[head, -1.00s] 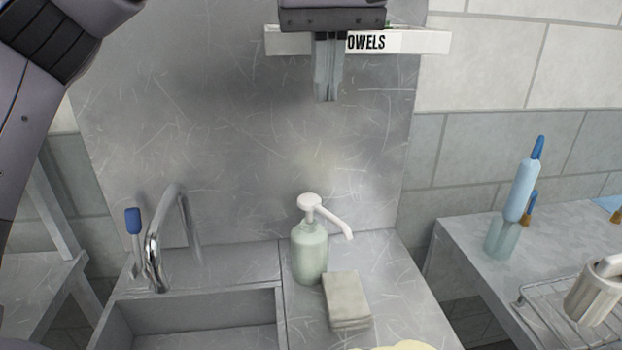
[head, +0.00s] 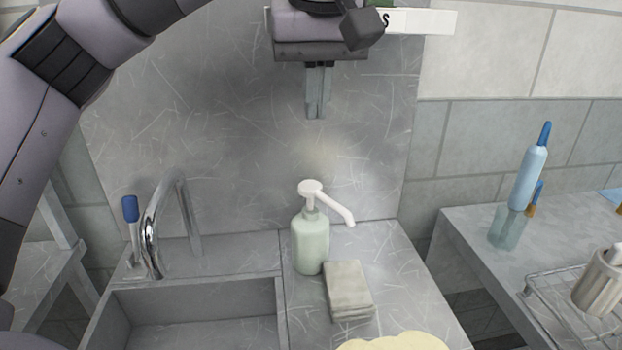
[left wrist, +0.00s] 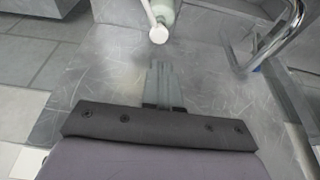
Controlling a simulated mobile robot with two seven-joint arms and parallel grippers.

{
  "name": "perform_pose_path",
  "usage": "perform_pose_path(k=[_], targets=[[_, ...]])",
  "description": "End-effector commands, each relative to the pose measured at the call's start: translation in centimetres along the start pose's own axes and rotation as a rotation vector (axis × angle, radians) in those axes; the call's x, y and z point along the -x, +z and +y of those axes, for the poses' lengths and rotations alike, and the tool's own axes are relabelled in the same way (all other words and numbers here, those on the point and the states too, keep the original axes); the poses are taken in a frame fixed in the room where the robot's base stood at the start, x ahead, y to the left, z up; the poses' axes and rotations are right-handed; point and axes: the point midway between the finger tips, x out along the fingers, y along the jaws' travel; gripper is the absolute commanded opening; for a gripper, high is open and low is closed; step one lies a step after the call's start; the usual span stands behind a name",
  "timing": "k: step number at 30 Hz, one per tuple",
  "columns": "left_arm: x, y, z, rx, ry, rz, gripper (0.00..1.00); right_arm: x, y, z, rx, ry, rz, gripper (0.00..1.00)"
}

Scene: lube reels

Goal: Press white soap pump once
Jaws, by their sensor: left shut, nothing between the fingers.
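The soap pump (head: 311,243) is a pale green bottle with a white pump head (head: 311,187) and a long white spout pointing right. It stands upright on the metal counter right of the sink. My left gripper (head: 317,112) is shut and empty, fingers pointing down, above the pump head with a clear gap. In the left wrist view the shut fingers (left wrist: 160,66) show below the white pump head (left wrist: 159,34), apart from it in the picture. My right gripper is not in view.
A stack of grey cloths or sponges (head: 348,290) sits right of the bottle. The sink (head: 195,287) and a chrome faucet (head: 150,235) are at left. A metal back panel (head: 235,150) rises behind. A side table (head: 470,235) holds a blue bottle (head: 528,178) and a wire rack (head: 545,310).

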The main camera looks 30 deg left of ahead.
Motion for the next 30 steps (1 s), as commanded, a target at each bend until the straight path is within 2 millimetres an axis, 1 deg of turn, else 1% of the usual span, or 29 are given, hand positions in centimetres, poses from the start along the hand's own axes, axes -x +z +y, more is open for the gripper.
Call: perform_pose_path(k=[1, 3, 8, 12, 18, 24, 30], targets=[[-1.4, 0.1, 0.0, -0.001, -0.001, -0.005, 0.00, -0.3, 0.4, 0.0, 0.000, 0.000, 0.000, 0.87], [-2.7, 0.1, 0.0, 0.000, -0.002, -0.005, 0.00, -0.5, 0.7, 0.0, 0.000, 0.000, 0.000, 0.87], [-5.5, 0.1, -0.1, 0.000, -0.001, -0.004, 0.00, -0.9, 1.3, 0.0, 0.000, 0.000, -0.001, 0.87], [-8.4, 0.1, -0.1, 0.000, -0.002, -0.002, 0.00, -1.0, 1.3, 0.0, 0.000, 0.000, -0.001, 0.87], [-11.6, 0.0, -0.1, 0.001, -0.002, -0.001, 0.00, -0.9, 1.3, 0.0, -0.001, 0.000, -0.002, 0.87], [-13.2, 0.0, 0.0, 0.000, 0.000, 0.000, 0.00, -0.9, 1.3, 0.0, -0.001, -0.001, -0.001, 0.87], [-13.4, 0.0, 0.0, 0.000, 0.001, 0.001, 0.00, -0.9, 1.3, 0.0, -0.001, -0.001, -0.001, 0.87]])
